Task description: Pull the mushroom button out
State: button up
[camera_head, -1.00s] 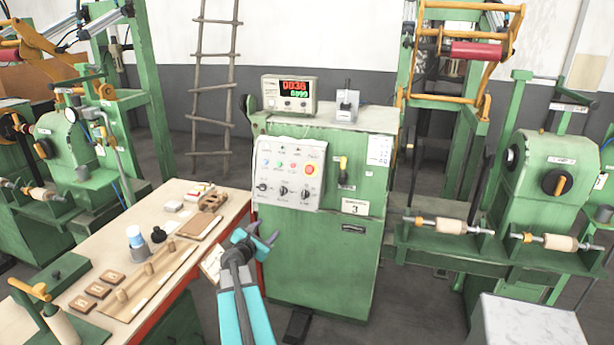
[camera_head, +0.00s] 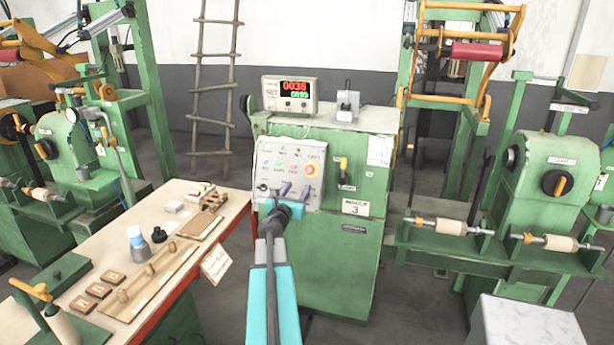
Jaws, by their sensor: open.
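The mushroom button (camera_head: 311,170) is a red knob on a yellow surround, at the upper right of the grey control panel (camera_head: 269,148). The panel is on the front of a green cabinet (camera_head: 340,260). My gripper (camera_head: 284,188) is in front of the panel's lower part, below and a little left of the button. Its two fingers point up at the panel and stand apart with nothing between them. The gripper hides some of the panel's lower row of black switches. I cannot tell how far the fingertips are from the panel face.
A counter display (camera_head: 291,95) and a small grey switch box (camera_head: 347,105) stand on the cabinet. A yellow-handled lever (camera_head: 343,165) is right of the panel. A workbench (camera_head: 190,262) with wooden parts is at left; winding machines flank the cabinet.

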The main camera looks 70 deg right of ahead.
aim_at(309, 172)
jog(key=shift+w+d+p, duration=0.2)
jog(key=shift+d+p, duration=0.85)
jog(key=shift+d, duration=2.4)
jog(key=shift+w+d+p, duration=0.2)
jog(key=shift+d+p, duration=0.8)
jog(key=shift+d, duration=2.4)
